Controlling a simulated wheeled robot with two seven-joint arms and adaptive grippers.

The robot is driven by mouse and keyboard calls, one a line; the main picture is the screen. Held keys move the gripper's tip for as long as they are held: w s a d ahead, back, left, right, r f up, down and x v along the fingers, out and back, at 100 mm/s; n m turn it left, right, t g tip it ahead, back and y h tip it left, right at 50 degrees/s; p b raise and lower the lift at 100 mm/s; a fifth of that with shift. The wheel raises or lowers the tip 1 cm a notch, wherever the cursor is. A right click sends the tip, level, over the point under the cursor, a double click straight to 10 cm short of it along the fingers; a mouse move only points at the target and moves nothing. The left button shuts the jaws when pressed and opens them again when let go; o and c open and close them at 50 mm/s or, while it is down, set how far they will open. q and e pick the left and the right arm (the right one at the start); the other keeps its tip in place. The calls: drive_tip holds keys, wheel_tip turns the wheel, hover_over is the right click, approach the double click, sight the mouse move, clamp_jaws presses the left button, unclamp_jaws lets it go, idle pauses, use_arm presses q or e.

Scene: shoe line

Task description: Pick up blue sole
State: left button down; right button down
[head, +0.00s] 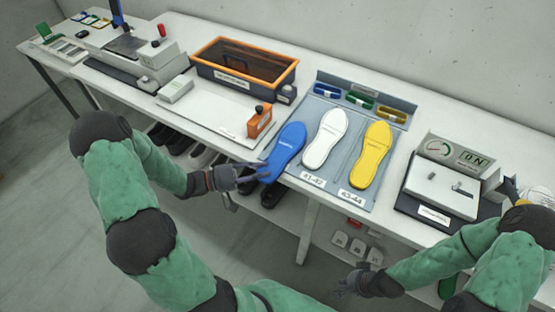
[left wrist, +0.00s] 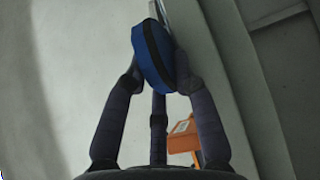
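The blue sole (head: 286,146) is at the left of the grey sole tray (head: 361,77), its lower end reaching over the tray's front edge. My left gripper (head: 262,172) is at that lower end, with fingers on both sides of it. In the left wrist view the blue sole (left wrist: 152,55) shows end-on between the fingertips (left wrist: 158,82), which look closed against it. Whether the sole is clear of the tray is hard to tell. My right gripper (head: 352,283) hangs low in front of the table, empty, its fingers apart.
A white sole (head: 324,137) and a yellow sole (head: 372,155) lie right of the blue one. An orange block-like device (head: 260,121) stands close on its left. An orange-rimmed bin (head: 243,70) is behind, and a scale-like device (head: 442,189) stands at right. Shoes (head: 201,158) sit under the table.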

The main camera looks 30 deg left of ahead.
use_arm(q)
drive_tip(key=shift+r, duration=0.1)
drive_tip(key=shift+r+p, duration=0.7)
drive_tip(key=shift+r, duration=0.15)
drive_tip(key=s+a+r+p, duration=0.7)
drive_tip(key=s+a+r, duration=0.1)
drive_tip(key=a+r, duration=0.3)
drive_tip(key=shift+a, duration=0.3)
